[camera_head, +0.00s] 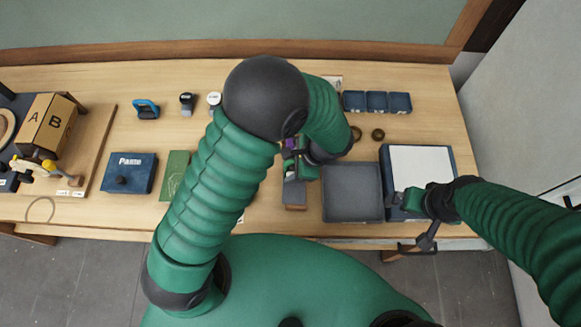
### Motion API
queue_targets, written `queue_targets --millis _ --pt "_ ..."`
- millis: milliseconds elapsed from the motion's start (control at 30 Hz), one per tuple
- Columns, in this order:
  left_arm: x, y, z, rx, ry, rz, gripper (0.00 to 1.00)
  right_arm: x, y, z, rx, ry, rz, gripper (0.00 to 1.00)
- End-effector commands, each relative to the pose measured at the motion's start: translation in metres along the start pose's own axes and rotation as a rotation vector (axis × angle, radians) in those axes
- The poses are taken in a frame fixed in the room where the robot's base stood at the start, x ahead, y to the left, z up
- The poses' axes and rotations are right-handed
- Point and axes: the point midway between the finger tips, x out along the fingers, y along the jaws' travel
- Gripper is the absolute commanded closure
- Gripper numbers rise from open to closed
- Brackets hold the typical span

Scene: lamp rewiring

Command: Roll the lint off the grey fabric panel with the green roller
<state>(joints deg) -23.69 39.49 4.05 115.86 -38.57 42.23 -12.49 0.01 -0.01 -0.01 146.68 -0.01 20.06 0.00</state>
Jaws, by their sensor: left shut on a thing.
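The grey fabric panel (352,192) lies flat on the table, right of the middle; no lint can be made out at this size. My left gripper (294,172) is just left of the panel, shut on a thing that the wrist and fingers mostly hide. The thing appears to be the green roller, with a grey block-like part (295,194) below the fingers, but I cannot tell for sure. My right gripper (406,201) is at the front of a blue-framed white panel (420,165), right of the grey panel. Whether its jaws are open is unclear.
Blue bins (376,102) and dark rings (378,134) lie behind the panel. On the left are a box marked A B (45,125), a blue case (129,173), a green board (174,174) and a blue-handled tool (146,109). My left arm hides the table's middle.

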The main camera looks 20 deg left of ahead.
Motion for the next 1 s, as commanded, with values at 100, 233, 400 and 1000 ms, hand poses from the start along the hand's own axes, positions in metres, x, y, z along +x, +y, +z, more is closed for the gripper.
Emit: queue_targets --millis 100,233,400,1000 --pt "-0.005 -0.004 0.004 -0.002 0.001 0.001 0.94 -0.007 0.0 -0.002 0.0 0.0 0.0 0.0" --pt "-0.025 -0.007 0.014 -0.006 0.003 -0.001 0.94 -0.019 0.0 -0.004 0.0 0.0 0.0 0.0" --pt "-0.039 -0.01 0.018 -0.006 0.0 -0.001 0.94 -0.033 0.0 -0.008 0.0 0.0 0.0 0.0" --pt "-0.073 -0.022 0.034 -0.01 -0.001 0.004 0.94 -0.067 0.0 -0.016 0.0 0.0 0.0 0.0"
